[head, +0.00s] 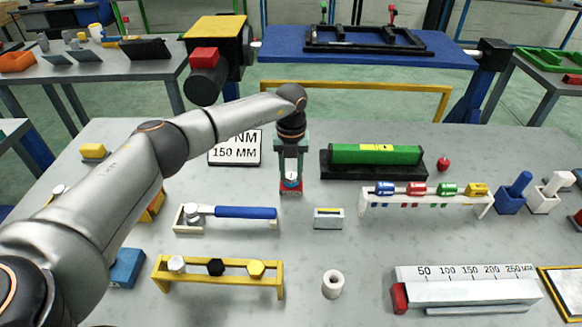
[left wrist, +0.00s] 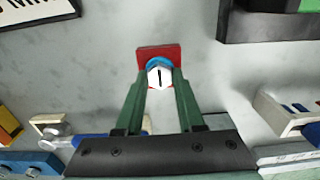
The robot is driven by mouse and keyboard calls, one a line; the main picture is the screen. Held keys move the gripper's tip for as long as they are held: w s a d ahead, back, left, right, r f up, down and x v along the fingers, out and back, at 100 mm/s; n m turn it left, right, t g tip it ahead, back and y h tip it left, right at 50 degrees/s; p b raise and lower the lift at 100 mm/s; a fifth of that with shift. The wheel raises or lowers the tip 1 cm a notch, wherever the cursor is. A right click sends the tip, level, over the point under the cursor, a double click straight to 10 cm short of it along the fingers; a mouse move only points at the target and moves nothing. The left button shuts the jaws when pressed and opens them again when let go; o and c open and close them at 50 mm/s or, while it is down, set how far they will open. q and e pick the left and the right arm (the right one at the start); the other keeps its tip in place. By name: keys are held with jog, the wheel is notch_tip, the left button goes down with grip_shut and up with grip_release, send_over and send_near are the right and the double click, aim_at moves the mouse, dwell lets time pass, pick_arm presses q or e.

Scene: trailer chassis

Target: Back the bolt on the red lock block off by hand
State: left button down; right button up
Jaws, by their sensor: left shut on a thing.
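The red lock block (head: 290,190) sits on the grey table near its middle. In the left wrist view the red block (left wrist: 150,52) lies under a white bolt head (left wrist: 160,75) with a dark line on top and a blue ring around its base. My left gripper (head: 291,170) points down over the block. In the left wrist view its green fingers (left wrist: 160,82) are shut on the bolt head, one on each side. The bolt's shank is hidden. My right gripper is not in view.
A torque wrench with a blue handle (head: 245,212) lies in front of the block. A small grey block (head: 328,218) stands to its right. A green bar in a black cradle (head: 325,163) and a white rack of coloured pieces (head: 425,200) stand right.

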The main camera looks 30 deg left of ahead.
aim_at(291, 176)
pick_arm(q)
jog(key=n, duration=0.1)
jog(key=n+p, duration=0.1)
jog(key=n, duration=0.2)
jog(key=shift+s+d+f+n, duration=0.1)
jog(key=shift+s+f+n, duration=0.05)
jog(key=shift+f+n, duration=0.15)
jog(key=shift+n, duration=2.6)
jog(key=c, duration=0.9)
grip_release()
jog(key=o, duration=0.4)
jog(key=shift+r+p, duration=0.1)
jog(key=shift+p, duration=0.2)
jog(key=shift+w+r, duration=0.1)
jog(key=shift+w, duration=0.1)
notch_tip(291, 176, up, 12)
jog(key=shift+r+b, duration=0.15)
jog(key=shift+b, duration=0.8)
